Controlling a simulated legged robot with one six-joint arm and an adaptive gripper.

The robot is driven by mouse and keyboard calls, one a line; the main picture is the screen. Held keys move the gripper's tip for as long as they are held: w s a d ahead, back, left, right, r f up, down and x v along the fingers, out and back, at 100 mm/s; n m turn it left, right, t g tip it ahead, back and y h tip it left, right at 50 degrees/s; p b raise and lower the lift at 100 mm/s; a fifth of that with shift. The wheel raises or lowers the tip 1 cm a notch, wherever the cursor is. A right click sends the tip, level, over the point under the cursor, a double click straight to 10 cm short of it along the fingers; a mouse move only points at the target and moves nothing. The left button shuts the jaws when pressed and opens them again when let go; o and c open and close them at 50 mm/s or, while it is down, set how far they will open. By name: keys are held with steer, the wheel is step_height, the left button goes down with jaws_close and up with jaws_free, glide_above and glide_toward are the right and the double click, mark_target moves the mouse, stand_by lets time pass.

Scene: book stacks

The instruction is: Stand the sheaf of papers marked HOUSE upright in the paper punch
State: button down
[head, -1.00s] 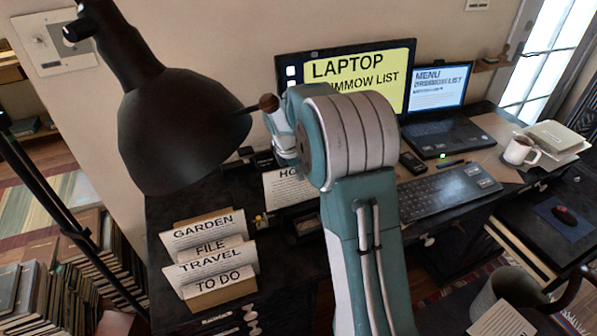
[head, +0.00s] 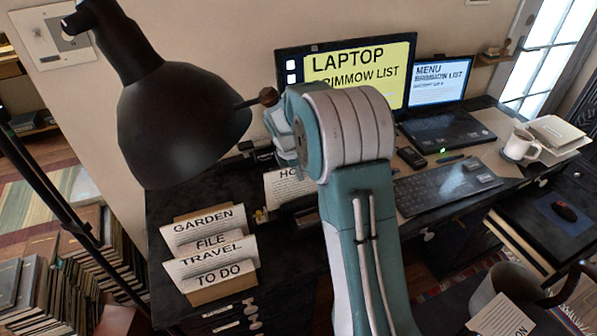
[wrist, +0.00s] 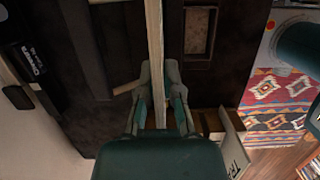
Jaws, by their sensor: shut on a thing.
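The sheaf marked HOUSE (head: 287,187) stands on the desk side of my arm in the head view. Only the letters HO and some small print show; my arm hides the rest. In the wrist view the sheaf (wrist: 154,40) is a thin cream strip seen edge-on. My gripper (wrist: 155,82) is shut on it, one finger on each side. In the head view my arm hides the fingertips. I cannot tell for sure which dark item is the paper punch; a black lettered device (wrist: 28,62) lies to the left in the wrist view.
A sorter (head: 222,290) with sheets marked GARDEN, FILE, TRAVEL and TO DO stands left of my arm. A black lamp (head: 180,125) hangs close to my wrist. A keyboard (head: 440,190), laptop (head: 445,130) and mug (head: 520,147) are on the right.

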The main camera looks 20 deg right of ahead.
mark_target(299, 197)
steer(key=shift+a+x, duration=0.2)
steer(key=shift+x, duration=0.75)
steer(key=shift+a+x, duration=0.2)
steer(key=shift+x, duration=0.7)
steer(key=c, duration=0.7)
jaws_free()
steer(key=v, duration=1.2)
steer(key=shift+a+f, duration=0.1)
